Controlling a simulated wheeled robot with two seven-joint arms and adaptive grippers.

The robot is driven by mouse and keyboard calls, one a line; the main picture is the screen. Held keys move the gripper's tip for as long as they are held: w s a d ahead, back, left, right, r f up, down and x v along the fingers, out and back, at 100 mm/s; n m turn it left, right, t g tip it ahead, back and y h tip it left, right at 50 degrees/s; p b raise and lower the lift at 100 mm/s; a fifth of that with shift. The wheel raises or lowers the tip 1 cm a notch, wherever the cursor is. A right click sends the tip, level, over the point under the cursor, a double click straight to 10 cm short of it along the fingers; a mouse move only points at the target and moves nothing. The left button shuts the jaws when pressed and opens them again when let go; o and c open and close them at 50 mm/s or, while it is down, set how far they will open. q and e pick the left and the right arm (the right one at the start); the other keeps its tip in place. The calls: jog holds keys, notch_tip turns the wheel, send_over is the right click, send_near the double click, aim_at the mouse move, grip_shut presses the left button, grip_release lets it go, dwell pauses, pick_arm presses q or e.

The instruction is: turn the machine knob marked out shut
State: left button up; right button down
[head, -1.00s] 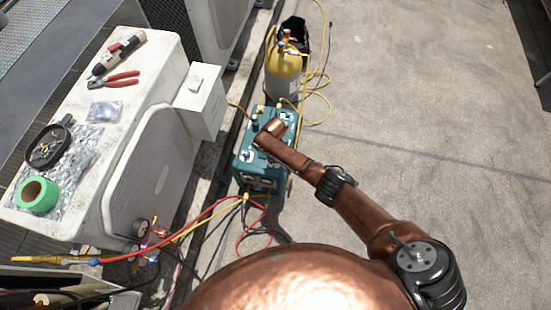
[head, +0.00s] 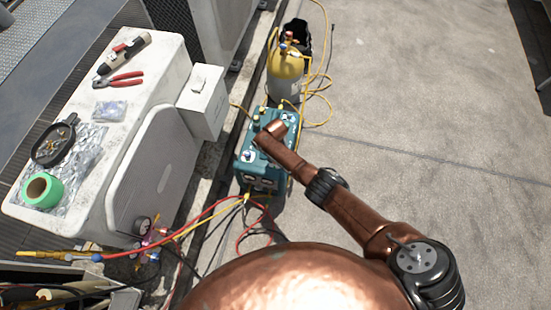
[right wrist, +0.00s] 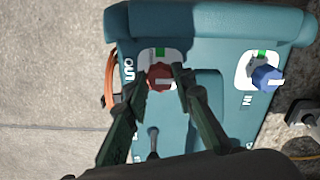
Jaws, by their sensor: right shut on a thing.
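The teal machine (head: 253,172) stands on the ground left of the picture's middle in the head view. In the right wrist view its top (right wrist: 208,38) carries a red knob (right wrist: 160,77) beside the word OUT and a blue knob (right wrist: 266,78) beside the word IN. My right gripper (right wrist: 158,84) has its two fingers on either side of the red knob, shut on it. A green mark shows just above the red knob. In the head view my right arm's end (head: 270,135) covers part of the machine's top and hides the red knob. My left gripper is not in view.
A yellow and grey cylinder (head: 285,72) stands behind the machine with a yellow hose. Red and yellow hoses (head: 205,214) run in front of it. A white condenser unit (head: 150,160) with tools on top stands left. Open concrete lies right.

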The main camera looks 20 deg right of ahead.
jog(key=shift+w+r, duration=0.15)
jog(key=shift+w, duration=0.05)
jog(key=c, duration=1.9)
grip_release()
jog(key=shift+c, duration=0.2)
jog(key=o, duration=0.3)
jog(key=shift+s, duration=0.1)
notch_tip(320, 180, up, 12)
jog(key=shift+f, duration=0.1)
